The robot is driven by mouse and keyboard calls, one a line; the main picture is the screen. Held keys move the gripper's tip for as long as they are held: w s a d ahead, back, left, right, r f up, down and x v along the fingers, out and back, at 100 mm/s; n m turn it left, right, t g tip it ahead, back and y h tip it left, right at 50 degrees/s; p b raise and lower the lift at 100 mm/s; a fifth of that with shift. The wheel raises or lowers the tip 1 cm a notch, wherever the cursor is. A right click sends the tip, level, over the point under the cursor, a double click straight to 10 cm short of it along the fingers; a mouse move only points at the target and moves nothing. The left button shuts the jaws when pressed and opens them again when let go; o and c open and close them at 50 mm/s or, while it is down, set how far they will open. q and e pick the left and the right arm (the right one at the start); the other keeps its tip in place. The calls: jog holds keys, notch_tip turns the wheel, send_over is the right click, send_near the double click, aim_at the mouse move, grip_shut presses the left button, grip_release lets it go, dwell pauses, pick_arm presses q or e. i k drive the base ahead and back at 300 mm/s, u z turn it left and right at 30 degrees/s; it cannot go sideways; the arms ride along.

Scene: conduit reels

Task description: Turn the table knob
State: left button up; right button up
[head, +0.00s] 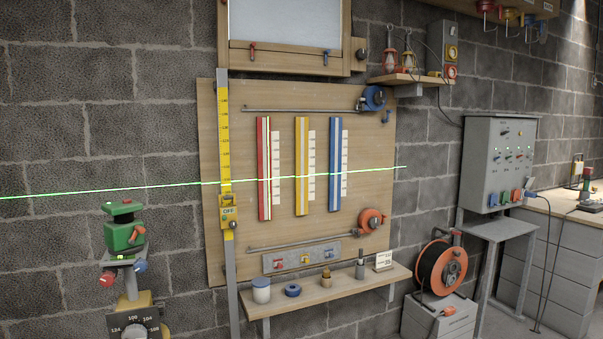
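A green laser level (124,236) stands at the lower left on a small grey stand head. A red knob (109,279) and a blue knob (139,265) stick out below it. Lower down, a grey round knob (141,332) sits on a dark dial plate (117,332) with numbers such as 124, 104 and 108. The picture's bottom edge cuts off this dial. I cannot tell for certain which of these is the table knob. Neither of my grippers is in view.
A green laser line crosses the wooden board (210,135) and yellow scale (224,130), rising slightly rightward. A shelf (330,292) holds small containers below the board. An orange reel (441,268) and grey control box (499,160) stand right.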

aim_at(141, 265)
jog(key=k, duration=0.5)
jog(key=z, duration=0.5)
jog(key=i, duration=1.35)
jog(key=u, duration=0.85)
